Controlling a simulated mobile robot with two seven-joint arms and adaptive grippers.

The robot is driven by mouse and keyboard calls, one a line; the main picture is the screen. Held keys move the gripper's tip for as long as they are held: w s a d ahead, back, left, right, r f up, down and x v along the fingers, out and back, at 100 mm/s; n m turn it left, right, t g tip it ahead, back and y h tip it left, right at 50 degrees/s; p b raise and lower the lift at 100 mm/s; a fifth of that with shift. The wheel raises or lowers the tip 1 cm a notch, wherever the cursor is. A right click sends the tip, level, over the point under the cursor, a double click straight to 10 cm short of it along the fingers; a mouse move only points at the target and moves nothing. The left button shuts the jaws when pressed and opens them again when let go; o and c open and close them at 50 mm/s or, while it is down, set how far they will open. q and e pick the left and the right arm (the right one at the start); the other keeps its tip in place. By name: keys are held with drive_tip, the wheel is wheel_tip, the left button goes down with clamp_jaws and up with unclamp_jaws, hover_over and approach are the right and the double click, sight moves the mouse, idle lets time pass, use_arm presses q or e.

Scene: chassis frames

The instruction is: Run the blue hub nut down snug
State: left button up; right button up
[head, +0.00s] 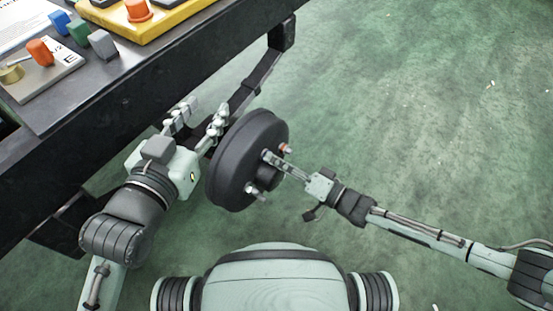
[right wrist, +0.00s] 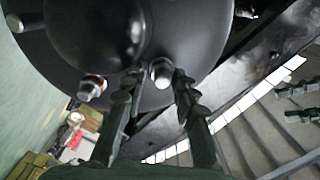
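A dark round hub drum (head: 232,170) is mounted beside the bench frame, its studded face towards the right. Metal nuts or studs stand on that face, one with a reddish ring (right wrist: 92,88) and one plain silver (right wrist: 162,72). I cannot make out blue on any of them. My right gripper (head: 268,157) is at the hub face. In the right wrist view its fingers (right wrist: 157,82) are apart, with the silver nut or stud showing between their tips; contact is unclear. My left gripper (head: 198,117) is behind the drum, fingers apart, apparently empty.
A dark bench (head: 130,75) fills the upper left. On it are a yellow tray (head: 165,22), a plate with an orange piece (head: 50,72), and blue, green and grey blocks. A dark bench strut (head: 262,72) runs behind the drum. The green floor at right is clear.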

drive_tip(key=shift+o, duration=1.2)
drive_tip(key=shift+a+r, duration=0.1)
